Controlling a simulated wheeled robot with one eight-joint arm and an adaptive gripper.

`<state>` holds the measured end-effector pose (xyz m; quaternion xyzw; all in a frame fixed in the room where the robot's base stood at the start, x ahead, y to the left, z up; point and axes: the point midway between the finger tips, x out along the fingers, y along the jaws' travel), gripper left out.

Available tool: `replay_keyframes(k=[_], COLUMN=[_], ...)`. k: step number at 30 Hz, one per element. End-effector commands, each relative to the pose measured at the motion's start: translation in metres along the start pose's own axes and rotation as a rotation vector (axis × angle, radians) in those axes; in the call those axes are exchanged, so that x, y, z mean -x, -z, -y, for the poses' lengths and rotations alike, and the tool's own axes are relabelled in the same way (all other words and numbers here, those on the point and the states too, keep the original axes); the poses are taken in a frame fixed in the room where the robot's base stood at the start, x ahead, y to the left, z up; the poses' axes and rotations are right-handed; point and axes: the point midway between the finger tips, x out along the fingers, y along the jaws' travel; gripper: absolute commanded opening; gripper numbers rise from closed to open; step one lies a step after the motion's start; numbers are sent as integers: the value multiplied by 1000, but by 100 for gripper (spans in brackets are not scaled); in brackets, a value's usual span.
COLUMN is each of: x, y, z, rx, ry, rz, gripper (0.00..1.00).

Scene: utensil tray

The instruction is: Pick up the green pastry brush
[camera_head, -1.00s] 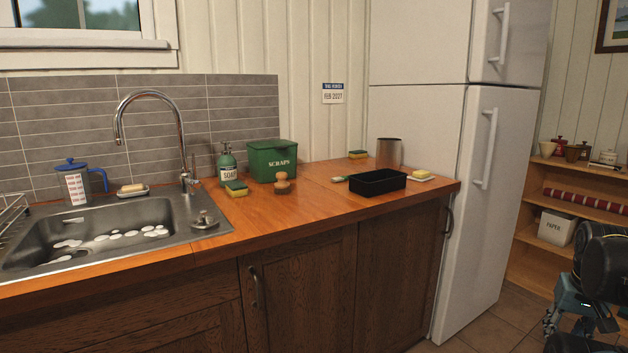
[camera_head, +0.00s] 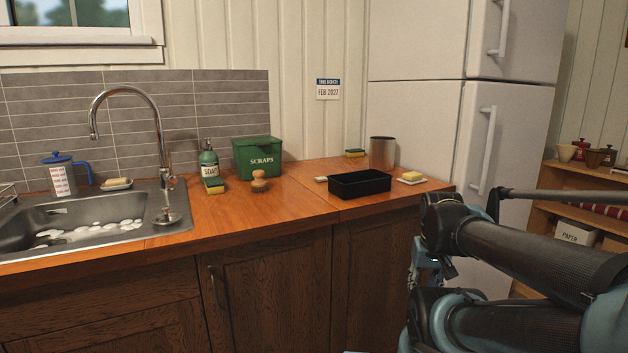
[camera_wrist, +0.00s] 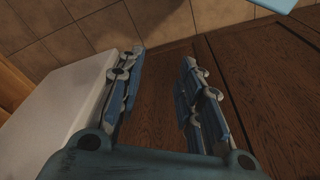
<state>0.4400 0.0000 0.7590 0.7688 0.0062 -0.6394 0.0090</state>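A small pale-ended item (camera_head: 321,179) lies on the wooden counter at the left end of the black tray (camera_head: 345,192). It is too small now to tell whether it is the green pastry brush; a touch of green showed there earlier. The tray's inside is mostly hidden by its front wall. My gripper (camera_wrist: 163,58) is open and empty in the wrist view, its two fingers apart in front of the brown cabinet doors. In the head view my arm is low at the right, in front of the counter and well away from the tray.
A metal canister (camera_head: 382,152), a sponge on a white dish (camera_head: 411,180) and another sponge (camera_head: 355,153) stand near the tray. A wooden scrubbing brush (camera_head: 259,180), green scraps bin (camera_head: 257,156) and soap bottle (camera_head: 209,160) are left. The fridge (camera_head: 440,125) borders the counter's right.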

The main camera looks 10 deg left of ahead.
Motion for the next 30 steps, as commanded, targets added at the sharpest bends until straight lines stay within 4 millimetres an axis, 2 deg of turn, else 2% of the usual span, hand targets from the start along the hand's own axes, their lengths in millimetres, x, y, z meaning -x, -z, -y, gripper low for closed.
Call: replay_keyframes(k=[9, 10, 11, 13, 15, 20, 30], x=[0, 0, 0, 9, 16, 53, 150], y=[0, 0, 0, -5, 1, 36, 140], z=[0, 0, 0, 1, 2, 13, 48], rx=[0, 0, 1, 12, 46, 222, 771], ry=[0, 0, 0, 0, 2, 10, 44], rz=[0, 0, 0, -10, -8, 7, 48], gripper=[33, 38, 38, 38, 38, 38, 38])
